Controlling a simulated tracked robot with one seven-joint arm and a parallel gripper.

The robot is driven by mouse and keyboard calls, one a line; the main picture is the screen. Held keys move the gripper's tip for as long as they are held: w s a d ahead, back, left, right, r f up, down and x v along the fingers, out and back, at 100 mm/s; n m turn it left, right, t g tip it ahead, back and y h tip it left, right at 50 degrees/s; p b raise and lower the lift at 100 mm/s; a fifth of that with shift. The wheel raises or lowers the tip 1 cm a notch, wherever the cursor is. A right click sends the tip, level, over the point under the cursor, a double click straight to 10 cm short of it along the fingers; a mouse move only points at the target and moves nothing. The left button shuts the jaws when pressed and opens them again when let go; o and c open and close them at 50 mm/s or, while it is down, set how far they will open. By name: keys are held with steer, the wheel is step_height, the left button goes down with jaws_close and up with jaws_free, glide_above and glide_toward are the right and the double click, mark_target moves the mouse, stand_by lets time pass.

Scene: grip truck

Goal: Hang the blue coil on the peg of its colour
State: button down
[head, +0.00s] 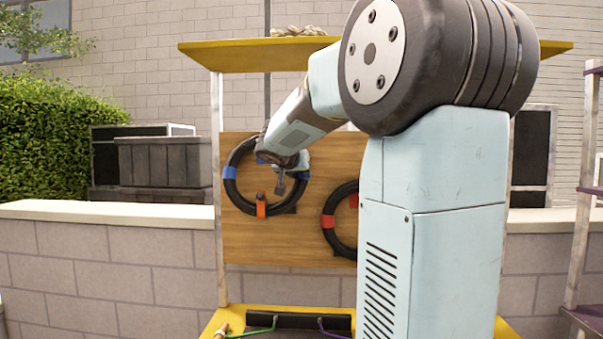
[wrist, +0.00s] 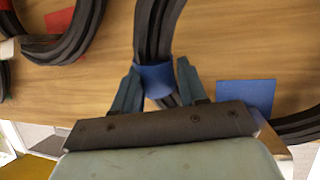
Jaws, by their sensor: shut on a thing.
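The blue coil is a black ring with blue bands (head: 230,173), upright before the wooden board in the head view. My gripper (head: 281,184) is at the coil's right inner side there. In the wrist view my gripper (wrist: 158,84) has its two fingers on either side of a blue band on the coil (wrist: 157,76), shut on it. A blue square patch (wrist: 246,95) shows on the board to the right of the fingers. I cannot make out a blue peg, and whether the coil touches one is hidden.
A second black coil with a red band (head: 328,221) hangs to the right, partly behind my arm. An orange piece (head: 261,207) shows at the blue coil's lower edge. A yellow shelf (head: 240,56) overhangs the wooden board (head: 270,247). A low wall (head: 100,255) runs behind.

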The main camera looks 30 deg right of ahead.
stand_by(0.3)
steer(key=c, duration=0.5)
jaws_free()
steer(key=shift+f, duration=0.1)
steer(key=v, duration=1.4)
steer(key=s+a+f+n+g+y, duration=0.1)
steer(key=s+a+f+n+y, duration=0.1)
steer(key=s+f, duration=0.6)
steer(key=s+a+f+n+g+y, duration=0.1)
steer(key=s+a+f+n+y, duration=0.2)
steer(key=s+f, duration=0.5)
steer(key=s+a+f+n+g+y, duration=0.1)
steer(key=s+a+f+n+y, duration=0.2)
steer(key=s+a+f, duration=0.3)
steer(key=shift+s+a+f+g+y, duration=0.2)
steer(key=shift+s+f+g+y, duration=0.1)
steer(key=shift+s+f+y, duration=0.55)
steer(key=shift+s, duration=0.15)
